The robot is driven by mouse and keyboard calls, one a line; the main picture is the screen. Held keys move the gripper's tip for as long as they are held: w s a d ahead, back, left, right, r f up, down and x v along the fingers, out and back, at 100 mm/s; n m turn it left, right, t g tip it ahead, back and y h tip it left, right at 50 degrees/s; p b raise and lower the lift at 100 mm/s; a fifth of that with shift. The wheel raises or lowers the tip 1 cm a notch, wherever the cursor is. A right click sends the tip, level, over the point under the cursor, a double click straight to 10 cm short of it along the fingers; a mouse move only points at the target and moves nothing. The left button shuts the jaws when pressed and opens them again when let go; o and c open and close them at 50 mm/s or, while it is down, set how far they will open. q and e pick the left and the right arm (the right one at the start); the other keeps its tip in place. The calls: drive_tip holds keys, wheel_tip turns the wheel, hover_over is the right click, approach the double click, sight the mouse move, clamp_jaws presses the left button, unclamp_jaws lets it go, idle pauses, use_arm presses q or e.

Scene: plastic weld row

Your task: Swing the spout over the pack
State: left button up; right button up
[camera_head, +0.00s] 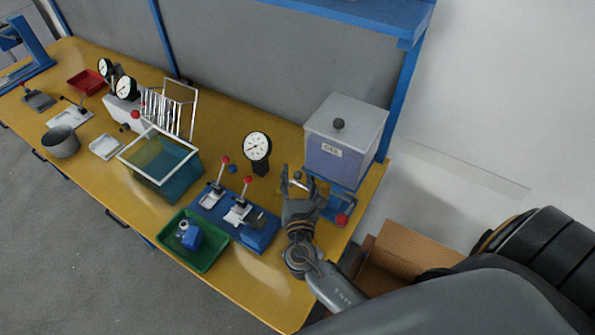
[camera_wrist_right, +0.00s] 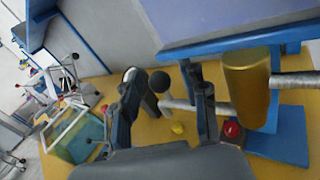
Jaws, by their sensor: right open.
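A grey tank labelled GEL (camera_head: 344,137) stands on a blue stand at the table's right end. In the right wrist view, a brass cylinder (camera_wrist_right: 247,90) sits under the tank. A silver pipe, seemingly the spout (camera_wrist_right: 180,104), reaches left from it. A dark ball knob (camera_wrist_right: 160,82) is at the pipe's far end. My right gripper (camera_head: 296,176) is open just left of the stand. In the wrist view its fingers (camera_wrist_right: 162,105) stand either side of the knob and pipe end; I cannot tell whether they touch. I cannot make out a pack. My left gripper is not in view.
A blue lever fixture (camera_head: 262,236) and a green tray (camera_head: 213,260) with a blue part lie left of my right gripper. A dial gauge (camera_head: 257,146) and a teal tank (camera_head: 170,186) are further left. A red knob (camera_head: 341,220) is on the stand's foot.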

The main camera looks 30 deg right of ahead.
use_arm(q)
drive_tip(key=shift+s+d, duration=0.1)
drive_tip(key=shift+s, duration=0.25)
use_arm(e)
drive_tip(key=shift+w+d, duration=0.1)
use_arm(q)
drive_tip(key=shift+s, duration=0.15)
use_arm(e)
clamp_jaws()
